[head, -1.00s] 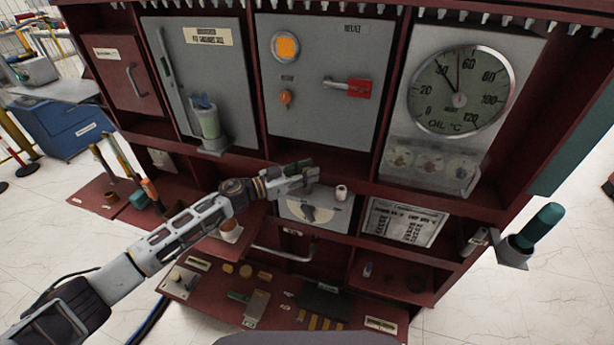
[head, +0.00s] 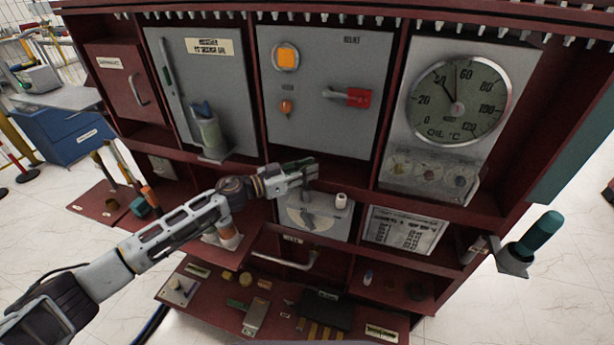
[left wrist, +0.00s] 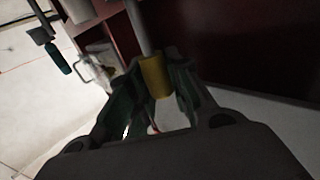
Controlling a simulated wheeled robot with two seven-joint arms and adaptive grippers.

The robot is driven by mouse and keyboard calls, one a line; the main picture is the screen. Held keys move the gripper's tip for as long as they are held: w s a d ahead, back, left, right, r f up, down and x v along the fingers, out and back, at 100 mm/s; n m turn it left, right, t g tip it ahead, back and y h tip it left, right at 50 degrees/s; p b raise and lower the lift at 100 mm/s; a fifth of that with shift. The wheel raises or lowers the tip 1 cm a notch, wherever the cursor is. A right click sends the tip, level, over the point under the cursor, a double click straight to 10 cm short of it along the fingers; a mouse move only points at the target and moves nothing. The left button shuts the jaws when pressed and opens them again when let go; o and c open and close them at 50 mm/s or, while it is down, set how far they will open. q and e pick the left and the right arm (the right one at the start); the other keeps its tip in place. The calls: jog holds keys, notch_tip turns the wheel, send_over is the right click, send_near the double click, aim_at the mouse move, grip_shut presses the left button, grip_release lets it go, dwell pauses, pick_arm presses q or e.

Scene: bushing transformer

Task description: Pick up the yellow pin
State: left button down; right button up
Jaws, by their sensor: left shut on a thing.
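The yellow pin (left wrist: 155,76) shows in the left wrist view as a short yellow cylinder with a grey rod (left wrist: 138,28) extending from it. My left gripper (left wrist: 157,90) is shut on the yellow part, with a finger on each side. In the head view, the left gripper (head: 312,168) is in front of the red cabinet, just above the grey dial panel (head: 332,228). The yellow pin cannot be made out there; the fingers hide it. My right gripper is not in view.
A white knob (head: 341,200) stands on the dial panel close to the gripper. A red-handled lever (head: 352,97) and a round oil gauge (head: 458,100) are above. The lower shelf (head: 210,300) holds several small parts. A teal-handled tool (head: 540,232) sticks out at right.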

pick_arm(q)
notch_tip(320, 180, up, 6)
jog(key=shift+f+p, duration=0.2)
jog(key=shift+p, duration=0.15)
jog(key=shift+r, duration=0.2)
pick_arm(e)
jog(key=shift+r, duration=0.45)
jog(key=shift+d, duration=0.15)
pick_arm(q)
jog(key=shift+d+r, duration=0.1)
